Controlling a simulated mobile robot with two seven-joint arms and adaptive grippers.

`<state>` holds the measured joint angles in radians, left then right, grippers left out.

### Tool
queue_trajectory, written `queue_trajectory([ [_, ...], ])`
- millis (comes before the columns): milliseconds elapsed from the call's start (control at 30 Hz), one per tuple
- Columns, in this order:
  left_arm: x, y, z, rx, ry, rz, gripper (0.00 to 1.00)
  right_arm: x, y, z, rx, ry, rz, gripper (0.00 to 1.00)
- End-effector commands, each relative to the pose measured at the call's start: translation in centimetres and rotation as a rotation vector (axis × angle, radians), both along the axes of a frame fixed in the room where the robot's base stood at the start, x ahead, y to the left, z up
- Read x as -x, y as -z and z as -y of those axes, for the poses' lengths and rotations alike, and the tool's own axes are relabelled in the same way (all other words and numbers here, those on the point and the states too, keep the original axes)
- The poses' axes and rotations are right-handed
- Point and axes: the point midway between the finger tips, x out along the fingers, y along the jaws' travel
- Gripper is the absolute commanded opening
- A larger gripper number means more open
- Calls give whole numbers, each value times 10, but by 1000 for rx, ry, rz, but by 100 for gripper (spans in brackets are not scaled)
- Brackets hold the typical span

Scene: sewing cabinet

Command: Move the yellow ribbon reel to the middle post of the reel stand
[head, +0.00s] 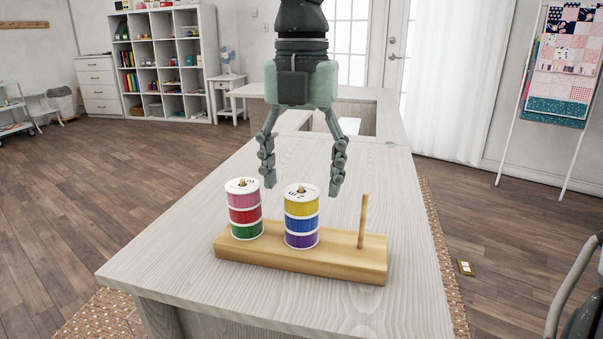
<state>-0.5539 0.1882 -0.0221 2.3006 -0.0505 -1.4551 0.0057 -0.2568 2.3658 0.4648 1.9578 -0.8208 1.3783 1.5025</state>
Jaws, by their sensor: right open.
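The wooden reel stand (336,265) lies near the front of the table and has three posts. The left post carries a pink, a red and a green reel from top to bottom. The middle post carries the yellow ribbon reel (301,206) on top, with a blue reel (301,223) and a purple reel (301,240) below it. The right post (362,221) is bare. My right gripper (302,190) points down, open and empty, with its fingertips apart above and behind the middle stack. My left gripper does not show.
The pale wooden table (185,245) is clear around the stand. A lower cabinet part (355,112) stands behind it.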

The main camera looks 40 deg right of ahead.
Motion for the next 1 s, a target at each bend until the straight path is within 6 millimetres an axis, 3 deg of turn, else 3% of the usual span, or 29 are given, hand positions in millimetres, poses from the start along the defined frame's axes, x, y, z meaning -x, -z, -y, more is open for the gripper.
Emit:
queue_trajectory([
  [167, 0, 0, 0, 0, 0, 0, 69, 0, -14, 0, 2, 1, 3, 69],
  [600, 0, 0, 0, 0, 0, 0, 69, 0, -100, 0, 2, 2, 4, 69],
  [800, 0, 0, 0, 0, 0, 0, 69, 0, -118, 0, 1, 1, 1, 69],
  [1000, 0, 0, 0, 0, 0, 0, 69, 0, -120, 0, 0, 0, 0, 69],
])
